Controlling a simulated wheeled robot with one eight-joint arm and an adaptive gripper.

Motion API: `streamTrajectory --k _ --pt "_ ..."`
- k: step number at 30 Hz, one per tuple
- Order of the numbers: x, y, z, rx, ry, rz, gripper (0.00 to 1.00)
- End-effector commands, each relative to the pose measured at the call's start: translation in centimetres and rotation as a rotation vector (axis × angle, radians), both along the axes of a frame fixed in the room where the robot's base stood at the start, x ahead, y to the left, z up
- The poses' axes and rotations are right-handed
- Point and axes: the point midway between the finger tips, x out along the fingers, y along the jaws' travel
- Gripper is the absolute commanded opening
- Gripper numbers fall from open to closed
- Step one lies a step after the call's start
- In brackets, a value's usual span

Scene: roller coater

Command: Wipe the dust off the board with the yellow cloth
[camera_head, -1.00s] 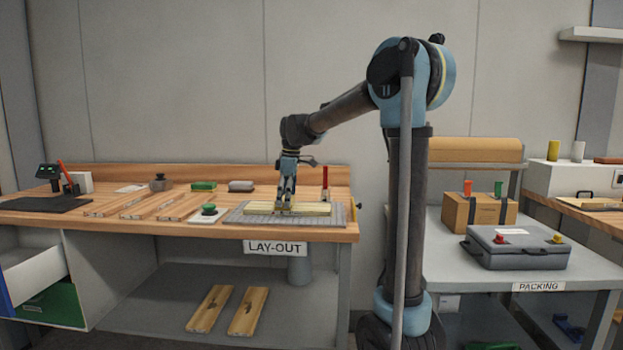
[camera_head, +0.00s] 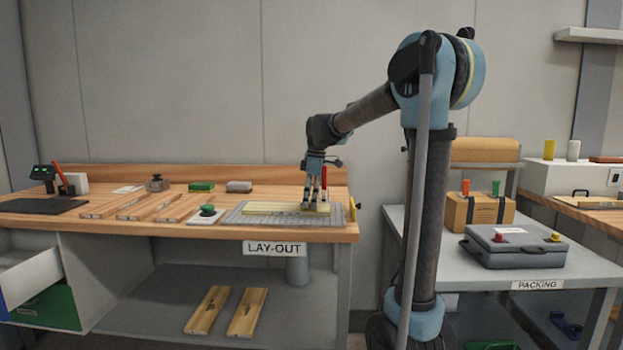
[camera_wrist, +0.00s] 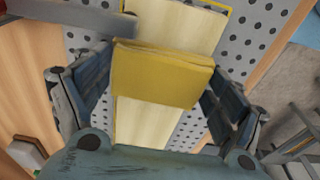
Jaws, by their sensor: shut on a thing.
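The pale wooden board (camera_head: 265,208) lies flat on a grey perforated mat (camera_head: 238,217) at the right end of the lay-out bench. It also shows in the wrist view (camera_wrist: 148,127), running under the cloth. The yellow cloth (camera_wrist: 162,75) is a folded pad between my fingers, over the board and seemingly on it. My gripper (camera_head: 315,205) is shut on the cloth, at the board's right end, pointing down. The cloth hides part of the board, and I cannot make out clearly how much dust lies on it.
A red-handled tool (camera_head: 325,178) stands close behind my gripper. A green-knobbed item (camera_head: 208,210) sits on a white pad left of the mat. Wooden strips (camera_head: 140,207) lie farther left. A packing table (camera_head: 450,262) with a grey case (camera_head: 515,250) stands at right.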

Motion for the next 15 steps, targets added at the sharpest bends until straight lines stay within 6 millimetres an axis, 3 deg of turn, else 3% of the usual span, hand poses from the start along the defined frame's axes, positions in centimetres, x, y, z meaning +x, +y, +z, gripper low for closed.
streamTrajectory --k 2,6,15 --pt "-0.1 -0.2 0.2 0.0 0.0 0.002 0.61" --pt "-0.1 0.0 2.8 0.0 0.0 0.004 0.61" --pt "-0.2 0.2 5.4 0.0 -0.001 0.007 0.61"
